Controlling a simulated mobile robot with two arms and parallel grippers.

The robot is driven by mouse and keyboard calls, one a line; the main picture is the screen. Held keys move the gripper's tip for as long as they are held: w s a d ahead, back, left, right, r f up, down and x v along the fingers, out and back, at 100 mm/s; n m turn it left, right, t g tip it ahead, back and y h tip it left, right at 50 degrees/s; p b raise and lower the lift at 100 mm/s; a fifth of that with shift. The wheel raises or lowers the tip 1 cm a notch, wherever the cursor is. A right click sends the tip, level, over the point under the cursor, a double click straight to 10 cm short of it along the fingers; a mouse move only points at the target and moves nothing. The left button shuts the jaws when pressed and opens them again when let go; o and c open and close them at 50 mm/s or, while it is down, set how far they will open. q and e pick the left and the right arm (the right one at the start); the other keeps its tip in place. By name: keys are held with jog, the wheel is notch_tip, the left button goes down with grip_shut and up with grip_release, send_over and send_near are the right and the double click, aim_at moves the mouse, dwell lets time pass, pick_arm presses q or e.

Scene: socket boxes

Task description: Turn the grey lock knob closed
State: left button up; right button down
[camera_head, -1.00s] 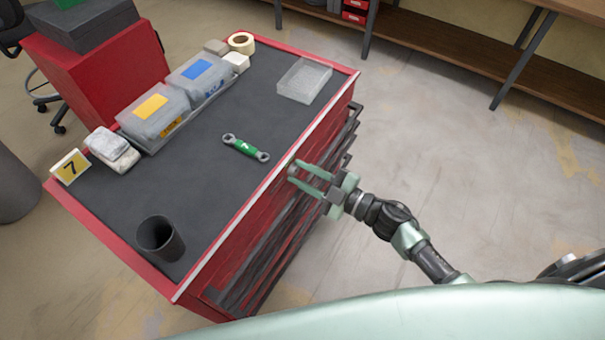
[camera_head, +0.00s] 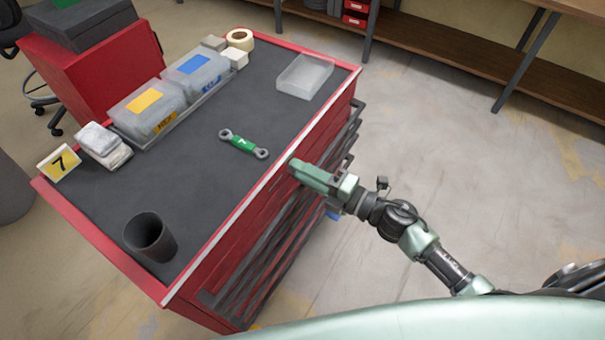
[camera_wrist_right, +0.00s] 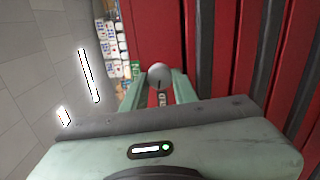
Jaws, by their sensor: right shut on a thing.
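The grey lock knob (camera_wrist_right: 159,75) is round and pale, on the red cabinet front (camera_wrist_right: 150,30) in the right wrist view. My right gripper (camera_wrist_right: 159,88) has one pale green finger on each side of the knob and is shut on it. A dark mark shows on the knob's lower part; I cannot tell the lock's state from it. In the head view my right gripper (camera_head: 300,168) is at the cabinet's drawer side, just below the top edge, and hides the knob. My left gripper is in neither view.
The red cabinet top (camera_head: 215,210) holds a green-handled wrench (camera_head: 243,144), a dark cup (camera_head: 150,238), a clear tray (camera_head: 305,76) and two lidded boxes (camera_head: 148,112). Dark drawer handles (camera_wrist_right: 204,50) run beside the gripper. The floor (camera_head: 440,130) right of the cabinet is clear.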

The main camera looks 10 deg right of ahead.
jog(key=shift+f+n+b, duration=0.15)
jog(key=shift+n+b, duration=0.3)
jog(key=shift+n, duration=0.55)
jog(key=c, duration=1.1)
grip_release()
jog(key=shift+s, duration=0.1)
